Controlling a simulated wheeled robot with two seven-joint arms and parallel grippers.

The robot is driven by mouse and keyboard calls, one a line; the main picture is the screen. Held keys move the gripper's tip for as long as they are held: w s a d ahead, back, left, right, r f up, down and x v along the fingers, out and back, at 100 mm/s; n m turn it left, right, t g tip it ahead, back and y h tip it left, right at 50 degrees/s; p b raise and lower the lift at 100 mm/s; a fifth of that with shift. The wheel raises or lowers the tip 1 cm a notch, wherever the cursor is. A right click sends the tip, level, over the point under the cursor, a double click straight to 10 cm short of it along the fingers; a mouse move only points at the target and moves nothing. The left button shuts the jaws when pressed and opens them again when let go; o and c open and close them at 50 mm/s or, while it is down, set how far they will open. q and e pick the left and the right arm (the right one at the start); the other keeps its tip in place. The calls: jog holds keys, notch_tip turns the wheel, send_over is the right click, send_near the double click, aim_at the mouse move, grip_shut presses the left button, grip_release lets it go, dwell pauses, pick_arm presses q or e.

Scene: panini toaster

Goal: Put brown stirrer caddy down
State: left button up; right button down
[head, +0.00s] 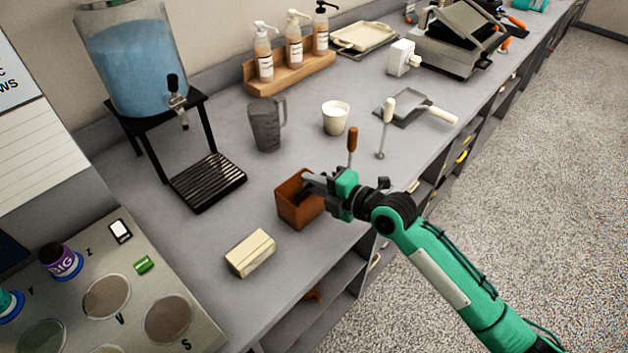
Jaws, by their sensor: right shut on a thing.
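The brown stirrer caddy (292,208) is an open-topped box near the front edge of the grey counter (235,300). My right gripper (312,186) reaches in from the right and is shut on the caddy's upper right side. The caddy looks about upright. I cannot tell whether its base touches the counter. My left gripper is not in view.
A cream block (250,253) lies left of the caddy. Behind stand a grey jug (266,125), a white cup (335,118) and a drip tray (207,182) under the water dispenser (130,60).

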jog(key=c, duration=1.4)
grip_release()
jog(key=shift+c, duration=0.2)
jog(key=b+v, duration=0.3)
jog(key=v, duration=0.9)
